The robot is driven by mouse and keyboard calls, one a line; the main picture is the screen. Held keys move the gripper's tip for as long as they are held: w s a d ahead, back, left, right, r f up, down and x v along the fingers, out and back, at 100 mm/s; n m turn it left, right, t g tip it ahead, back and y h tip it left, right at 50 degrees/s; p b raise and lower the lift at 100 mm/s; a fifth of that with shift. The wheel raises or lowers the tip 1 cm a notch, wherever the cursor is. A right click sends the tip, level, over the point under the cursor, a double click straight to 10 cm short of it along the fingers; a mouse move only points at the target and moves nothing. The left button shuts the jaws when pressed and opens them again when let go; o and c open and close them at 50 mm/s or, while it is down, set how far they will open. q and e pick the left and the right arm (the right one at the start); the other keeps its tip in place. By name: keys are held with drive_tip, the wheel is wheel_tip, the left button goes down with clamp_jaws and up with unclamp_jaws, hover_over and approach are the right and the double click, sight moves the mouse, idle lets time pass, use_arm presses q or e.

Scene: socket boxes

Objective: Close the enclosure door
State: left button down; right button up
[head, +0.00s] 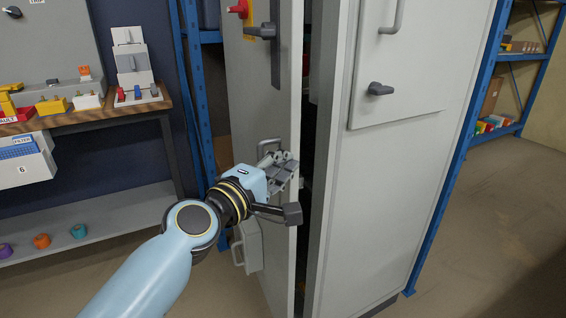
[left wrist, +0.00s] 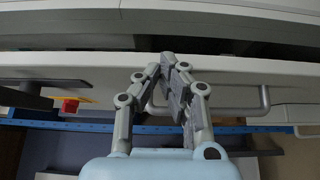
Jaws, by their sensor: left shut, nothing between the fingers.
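The enclosure door (head: 262,95) is a tall light-grey panel standing partly open, with a dark gap between it and the cabinet body (head: 385,200). It carries a black handle (head: 262,31), a red switch on a yellow plate (head: 239,9) and a grey bar handle (head: 268,146). My left gripper (head: 290,165) is at the door's free edge, near the bar handle. In the left wrist view its fingers (left wrist: 172,70) are shut and empty, with the tips at the door edge (left wrist: 80,68); I cannot tell whether they touch. The bar handle (left wrist: 265,100) passes behind the fingers. My right gripper is out of view.
A wooden-topped workbench (head: 90,110) with switches and yellow parts stands at the left, with a lower shelf (head: 100,218) holding coloured round pieces. Blue racks flank the cabinet (head: 187,90). Open floor (head: 490,220) lies at the right.

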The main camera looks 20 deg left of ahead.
use_arm(q)
drive_tip(key=v, duration=1.2)
drive_tip(key=w+a+r+n+y+p, duration=0.25)
drive_tip(key=a+r+p, duration=0.4)
drive_tip(key=p, duration=0.35)
drive_tip(key=shift+m+y, duration=0.25)
drive_tip(key=shift+y, duration=0.1)
drive_tip(key=w+d, duration=0.1)
drive_tip(key=w, duration=0.3)
drive_tip(key=w+d+b, duration=0.1)
drive_tip(key=w, duration=0.3)
drive_tip(key=w+d, duration=0.2)
drive_tip(key=w, duration=0.2)
drive_tip(key=shift+w+d+r+b, duration=0.1)
drive_tip(key=shift+w+r+b, duration=0.1)
drive_tip(key=shift+b, duration=0.1)
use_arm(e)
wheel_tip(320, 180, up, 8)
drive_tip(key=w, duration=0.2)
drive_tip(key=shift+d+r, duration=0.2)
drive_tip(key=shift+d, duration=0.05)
